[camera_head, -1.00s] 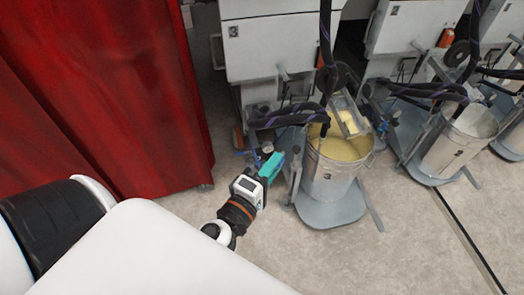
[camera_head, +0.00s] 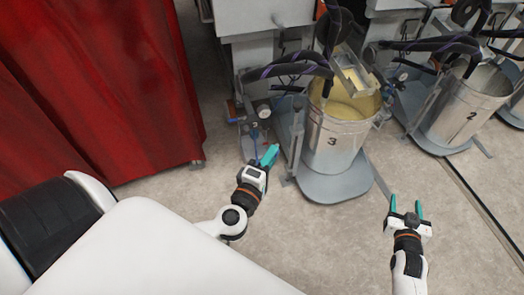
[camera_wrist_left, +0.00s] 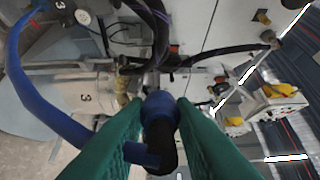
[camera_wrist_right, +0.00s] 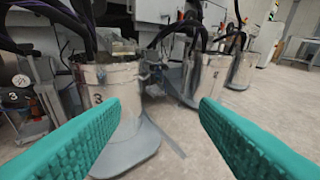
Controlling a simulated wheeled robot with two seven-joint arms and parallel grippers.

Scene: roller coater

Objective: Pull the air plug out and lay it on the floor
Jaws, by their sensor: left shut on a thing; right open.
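My left gripper (camera_head: 268,156) is at the lower left of bucket 3's stand in the head view. In the left wrist view its green fingers (camera_wrist_left: 160,140) are shut on the air plug (camera_wrist_left: 160,112), a blue piece with a black end. A thick blue hose (camera_wrist_left: 35,95) curves down the left of that view and passes toward the fingers. I cannot tell whether the plug is still seated in a socket. My right gripper (camera_head: 406,207) is open and empty above the floor (camera_head: 300,245), right of bucket 3; its fingers also show in the right wrist view (camera_wrist_right: 155,125).
Metal bucket 3 (camera_head: 332,145) stands on a grey base plate (camera_head: 335,188) close to the left gripper. A pressure gauge (camera_head: 264,112) is behind that gripper. A red curtain (camera_head: 90,90) hangs at left. Bucket 2 (camera_head: 465,115) stands further right. The front floor is clear.

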